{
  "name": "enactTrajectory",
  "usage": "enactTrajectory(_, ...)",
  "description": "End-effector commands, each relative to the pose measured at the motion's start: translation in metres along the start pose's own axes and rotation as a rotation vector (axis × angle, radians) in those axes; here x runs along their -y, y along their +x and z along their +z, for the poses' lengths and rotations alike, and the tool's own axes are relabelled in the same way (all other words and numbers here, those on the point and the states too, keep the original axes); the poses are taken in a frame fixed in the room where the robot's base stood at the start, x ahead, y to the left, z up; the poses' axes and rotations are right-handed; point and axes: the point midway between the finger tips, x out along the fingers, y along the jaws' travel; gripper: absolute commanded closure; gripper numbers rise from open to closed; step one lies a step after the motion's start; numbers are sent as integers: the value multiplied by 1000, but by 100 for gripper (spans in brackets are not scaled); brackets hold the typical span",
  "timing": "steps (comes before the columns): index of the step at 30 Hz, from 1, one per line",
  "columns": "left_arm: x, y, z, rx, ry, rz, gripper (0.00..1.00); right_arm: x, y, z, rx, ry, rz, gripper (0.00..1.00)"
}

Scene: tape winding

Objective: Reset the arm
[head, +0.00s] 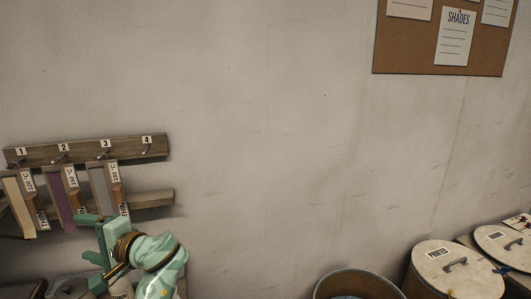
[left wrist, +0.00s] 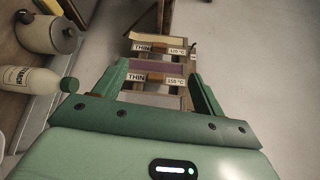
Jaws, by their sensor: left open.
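My left gripper (head: 86,238) is low at the left of the head view, its fingers pointing left. It is open, and no object is gripped in it. In the left wrist view its two green fingers (left wrist: 158,74) are spread apart. The purple hanging piece (left wrist: 158,67), marked 150 °C, shows between and beyond them; how far off it is I cannot tell. In the head view the gripper is just below the grey piece (head: 99,187) and the purple piece (head: 67,197). My right gripper is in neither view.
A wooden rack (head: 85,149) numbered 1 to 4 is on the wall; hook 4 (head: 147,149) is empty. A cream piece (head: 20,204) hangs at left. A lidded drum marked PRIMED (head: 455,270) and an open drum (head: 358,281) stand right. A bottle (left wrist: 28,80) and pot (left wrist: 45,34) are nearby.

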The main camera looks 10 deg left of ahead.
Motion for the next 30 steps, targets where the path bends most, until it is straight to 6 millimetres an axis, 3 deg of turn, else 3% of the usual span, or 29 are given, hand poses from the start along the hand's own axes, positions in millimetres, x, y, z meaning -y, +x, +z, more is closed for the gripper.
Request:
enactTrajectory(6,-30,-4,6,-70,-3,38,29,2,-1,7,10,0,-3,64)
enactTrajectory(11,-57,-9,12,-136,-4,79,29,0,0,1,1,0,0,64)
enactTrajectory(17,-106,-23,28,-260,-5,172,29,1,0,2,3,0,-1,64)
enactTrajectory(24,-170,-57,59,-440,-4,349,29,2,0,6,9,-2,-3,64)
enactTrajectory(30,-213,-96,95,-571,1,533,29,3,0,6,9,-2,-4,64)
